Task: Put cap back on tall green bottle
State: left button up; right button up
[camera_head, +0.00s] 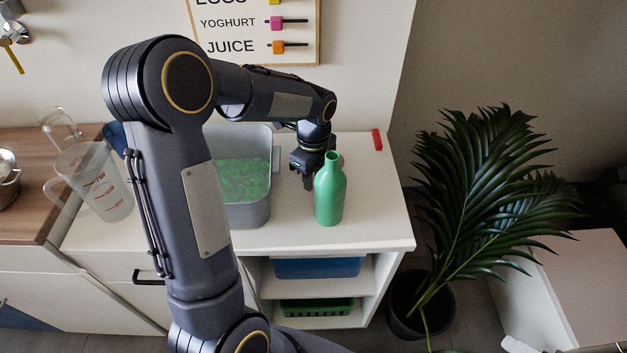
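The tall green bottle (330,196) stands upright on the white counter, near its front right part. Its mouth shows at the top with no cap on it. My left gripper (308,181) points down just behind and left of the bottle, close to it. The bottle hides part of the gripper, so I cannot tell whether it is open or shut, or whether it holds anything. I cannot make out a cap for certain. My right gripper is not in view.
A grey tub (246,212) with green contents stands left of the gripper, partly behind my arm. A clear measuring jug (112,206) stands further left. A small red object (377,139) lies at the counter's back right. A potted plant (490,190) stands beyond the right edge.

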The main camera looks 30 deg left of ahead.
pick_arm(q)
jog(key=c, duration=0.3)
jog(key=shift+c, duration=0.2)
notch_tip(320, 180, up, 10)
jog(key=p, duration=0.1)
dwell(0.4)
